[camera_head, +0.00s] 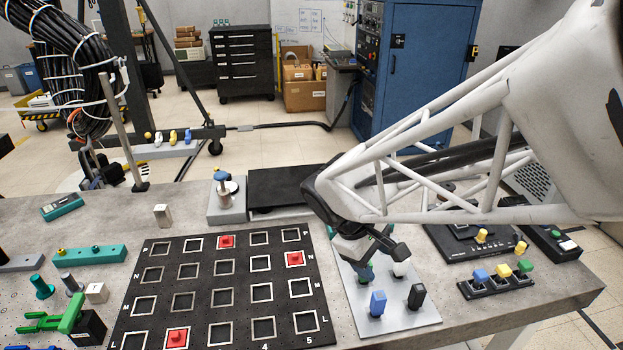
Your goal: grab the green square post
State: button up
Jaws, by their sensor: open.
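A pale grey plate (397,318) on the right of the table carries several coloured posts. The green post (365,274) stands at the plate's back left, partly hidden under my gripper. A white post (400,268) stands to its right, with a blue post (377,303) and a black post (416,296) in front. My gripper (374,254) is open, pointing down over the back of the plate, close to the green post. I cannot tell whether its fingers touch or surround the post.
A black grid board (222,340) with square frames and several red pieces lies left of the plate. A black strip (497,287) with blue, yellow and green blocks lies to the right. A blue-topped fixture (226,190) stands behind. Green tools (60,322) lie far left.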

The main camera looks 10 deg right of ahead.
jog(key=w+a+f+n+t+h, duration=0.1)
jog(key=w+a+f+n+h, duration=0.2)
jog(key=w+f+n+h, duration=0.4)
jog(key=w+f+n, duration=0.3)
jog(key=w+f, duration=0.2)
jog(key=shift+n, duration=0.4)
jog(key=shift+d+f, duration=0.15)
jog(key=shift+x, duration=1.2)
jog(key=shift+x, duration=2.6)
jog(key=shift+c, duration=0.4)
jog(key=c, duration=1)
